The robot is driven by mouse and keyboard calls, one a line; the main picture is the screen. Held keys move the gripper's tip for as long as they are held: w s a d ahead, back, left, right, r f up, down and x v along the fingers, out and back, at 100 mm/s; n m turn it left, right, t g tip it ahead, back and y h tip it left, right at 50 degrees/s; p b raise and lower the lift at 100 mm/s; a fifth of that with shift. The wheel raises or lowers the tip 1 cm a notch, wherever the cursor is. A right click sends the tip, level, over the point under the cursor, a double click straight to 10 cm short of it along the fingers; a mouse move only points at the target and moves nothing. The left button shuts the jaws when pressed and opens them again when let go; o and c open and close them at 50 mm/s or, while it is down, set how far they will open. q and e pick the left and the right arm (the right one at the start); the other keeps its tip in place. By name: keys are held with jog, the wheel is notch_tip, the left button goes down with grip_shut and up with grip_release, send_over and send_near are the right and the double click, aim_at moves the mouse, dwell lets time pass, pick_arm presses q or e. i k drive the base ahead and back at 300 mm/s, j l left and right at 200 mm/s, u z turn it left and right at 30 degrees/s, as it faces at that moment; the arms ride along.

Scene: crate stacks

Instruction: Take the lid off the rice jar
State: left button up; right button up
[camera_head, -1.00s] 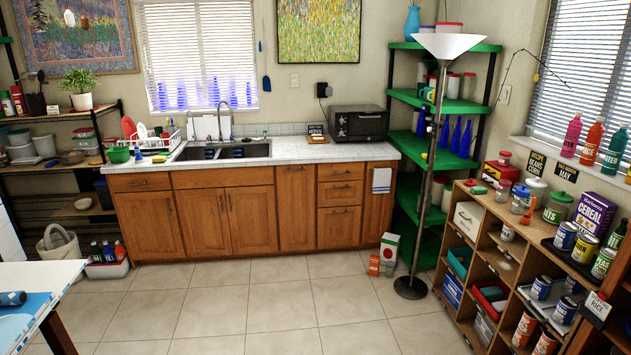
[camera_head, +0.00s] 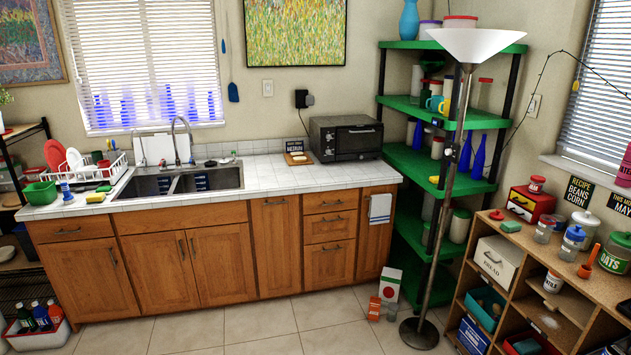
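No jar that I can clearly read as rice shows. Neither of my grippers is in view.
A floor lamp (camera_head: 449,190) stands before green corner shelves (camera_head: 408,107), left of the shelf unit. A red and white box (camera_head: 390,284) and an orange box (camera_head: 374,309) are on the floor beside the lamp. The tiled floor (camera_head: 255,331) before the cabinets is clear.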

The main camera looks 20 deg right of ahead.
aim_at(586, 218)
jog(key=i+z, duration=0.45)
jog(key=i, duration=0.3)
jog(key=i+j+z, duration=0.15)
jog(key=i+z, duration=0.25)
jog(key=i, duration=0.3)
jog(key=i+l+z, duration=0.15)
jog(key=i+l, duration=0.15)
jog(key=i+l+z, duration=0.15)
jog(key=i, duration=0.25)
jog(key=i+l+z, duration=0.15)
jog(key=i+l, duration=0.15)
jog(key=i, duration=0.1)
